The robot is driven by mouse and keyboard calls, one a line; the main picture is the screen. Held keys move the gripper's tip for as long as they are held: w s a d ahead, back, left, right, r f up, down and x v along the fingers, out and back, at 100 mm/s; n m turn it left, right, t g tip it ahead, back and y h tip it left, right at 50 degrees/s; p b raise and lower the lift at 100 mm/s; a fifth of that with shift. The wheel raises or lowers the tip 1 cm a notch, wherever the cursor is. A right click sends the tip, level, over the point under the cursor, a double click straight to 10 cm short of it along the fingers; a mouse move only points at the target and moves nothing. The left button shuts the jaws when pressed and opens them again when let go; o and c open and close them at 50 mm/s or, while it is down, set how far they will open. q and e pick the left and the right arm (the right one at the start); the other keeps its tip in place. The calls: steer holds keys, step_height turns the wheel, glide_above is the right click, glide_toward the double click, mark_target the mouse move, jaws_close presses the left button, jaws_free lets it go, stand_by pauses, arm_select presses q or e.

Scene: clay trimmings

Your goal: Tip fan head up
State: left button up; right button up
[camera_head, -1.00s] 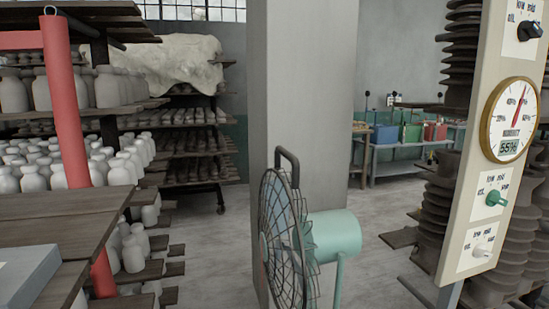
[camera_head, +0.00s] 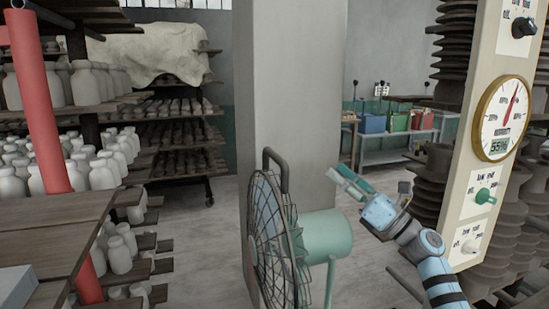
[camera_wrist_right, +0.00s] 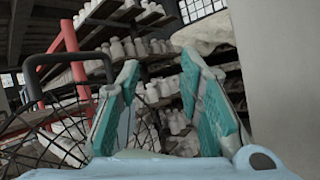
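The fan (camera_head: 325,237) stands in the lower middle of the head view. It has a pale green motor housing, a dark wire cage (camera_head: 266,245) facing left and a dark loop handle (camera_head: 283,170) on top. The cage looks roughly upright. My right gripper (camera_head: 350,182) is to the right of the handle and above the housing, apart from the fan. In the right wrist view its teal-padded fingers (camera_wrist_right: 160,75) are spread with nothing between them; the handle (camera_wrist_right: 68,57) and cage (camera_wrist_right: 62,140) are at the left. My left gripper is not in view.
A grey pillar (camera_head: 285,90) rises behind the fan. A panel (camera_head: 490,130) with a round gauge (camera_head: 502,118) and knobs stands close to my right arm. Racks of pale bottles (camera_head: 90,85) and a red post (camera_head: 40,100) are at the left. Floor is clear beyond the fan.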

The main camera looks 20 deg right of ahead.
steer(key=s+a+r+n+g+y, duration=0.3)
steer(key=s+a+r+n+g, duration=0.35)
steer(key=n, duration=0.85)
steer(key=n+g+h, duration=0.2)
steer(key=n+h, duration=0.2)
steer(key=n, duration=0.6)
glide_toward(275, 153)
steer(key=shift+t, duration=0.25)
steer(key=p+x, duration=0.1)
steer(key=x, duration=0.2)
steer(key=p+x, duration=0.1)
steer(key=x, duration=0.2)
steer(key=p+x, duration=0.1)
steer(key=x, duration=0.2)
steer(key=shift+a+f+p, duration=0.15)
steer(key=shift+f+p, duration=0.15)
steer(key=shift+f, duration=0.1)
steer(key=shift+w+a+f, duration=0.2)
steer(key=shift+w+a, duration=0.05)
steer(key=shift+w, duration=0.15)
steer(key=shift+c, duration=0.4)
jaws_close()
